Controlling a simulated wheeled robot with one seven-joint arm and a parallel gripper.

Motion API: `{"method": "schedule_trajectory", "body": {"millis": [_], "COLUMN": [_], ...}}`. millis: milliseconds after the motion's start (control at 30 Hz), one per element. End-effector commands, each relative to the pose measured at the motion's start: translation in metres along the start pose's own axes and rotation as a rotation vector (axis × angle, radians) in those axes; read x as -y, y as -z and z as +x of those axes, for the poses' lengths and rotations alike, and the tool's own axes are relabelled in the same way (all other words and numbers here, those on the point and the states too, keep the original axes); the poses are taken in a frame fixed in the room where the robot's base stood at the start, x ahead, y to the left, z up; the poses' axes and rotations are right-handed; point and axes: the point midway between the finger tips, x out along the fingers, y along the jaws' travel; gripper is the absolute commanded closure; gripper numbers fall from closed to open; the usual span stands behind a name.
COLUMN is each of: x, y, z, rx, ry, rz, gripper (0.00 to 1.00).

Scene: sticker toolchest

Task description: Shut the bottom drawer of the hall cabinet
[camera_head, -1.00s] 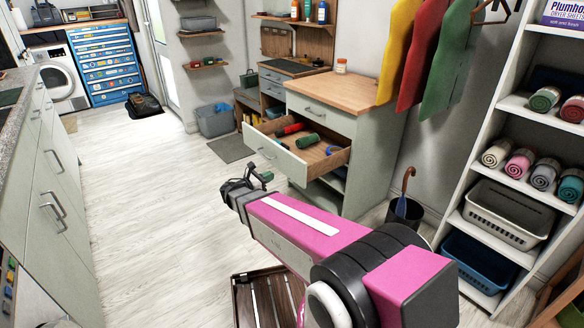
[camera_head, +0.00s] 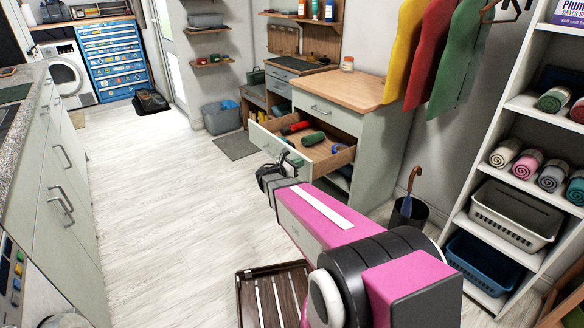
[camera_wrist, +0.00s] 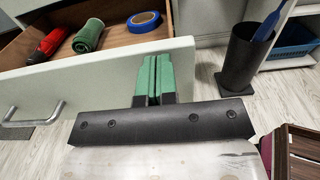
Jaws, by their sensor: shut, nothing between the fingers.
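The hall cabinet (camera_head: 376,155) has a wooden top and pale grey-green sides. Its lower drawer (camera_head: 262,138) stands pulled out below a shut top drawer (camera_head: 325,118). Inside lie a green roll (camera_head: 314,139), a red item (camera_head: 296,128) and blue tape (camera_wrist: 143,21). My gripper (camera_head: 290,160) is shut and empty, at the drawer front near its right end. In the wrist view, its green fingers (camera_wrist: 153,78) overlap the pale drawer front (camera_wrist: 85,92), right of the metal handle (camera_wrist: 35,119). I cannot tell whether they touch it.
A dark bin with an umbrella (camera_head: 408,212) stands right of the cabinet. A shelf unit (camera_head: 478,195) with baskets and rolled towels is at the right. A slatted wooden item (camera_head: 268,292) lies low near my arm. Floor to the left is clear.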

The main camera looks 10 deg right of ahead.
Motion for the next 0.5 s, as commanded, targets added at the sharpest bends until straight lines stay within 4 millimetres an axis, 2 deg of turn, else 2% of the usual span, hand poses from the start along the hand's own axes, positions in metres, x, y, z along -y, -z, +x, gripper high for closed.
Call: {"method": "schedule_trajectory", "body": {"millis": [133,500], "x": [-0.0001,0.0000], "y": [0.0001,0.0002], "z": [0.0067,0.0076], "rx": [0.000,0.000], "ry": [0.000,0.000], "rz": [0.000,0.000], "gripper": [1.00,1.00]}}
